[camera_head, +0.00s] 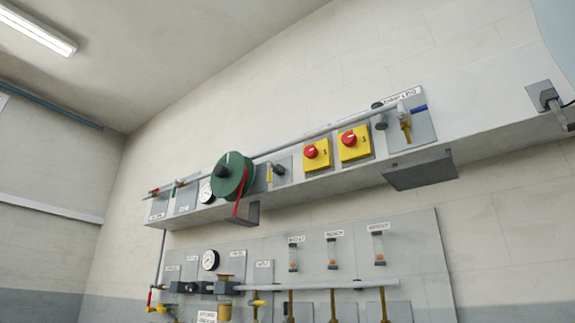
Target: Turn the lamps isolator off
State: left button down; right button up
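Two yellow switch boxes with red rotary knobs sit side by side on the wall shelf, right of centre. The left yellow isolator (318,156) and the right yellow isolator (355,144) look alike. No readable label shows which one is for the lamps, and their knob positions are too small to read. Neither of my grippers shows in this view.
Below is a grey panel (425,260) with gauges, flow tubes and pipes.

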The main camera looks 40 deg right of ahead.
aim_at(310, 152)
jog(key=i+j+z, duration=0.1)
jog(key=i+z, duration=0.35)
jog(key=i+j+z, duration=0.3)
jog(key=i+z, duration=0.2)
jog(key=i+j+z, duration=0.45)
jog(key=k+l, duration=0.05)
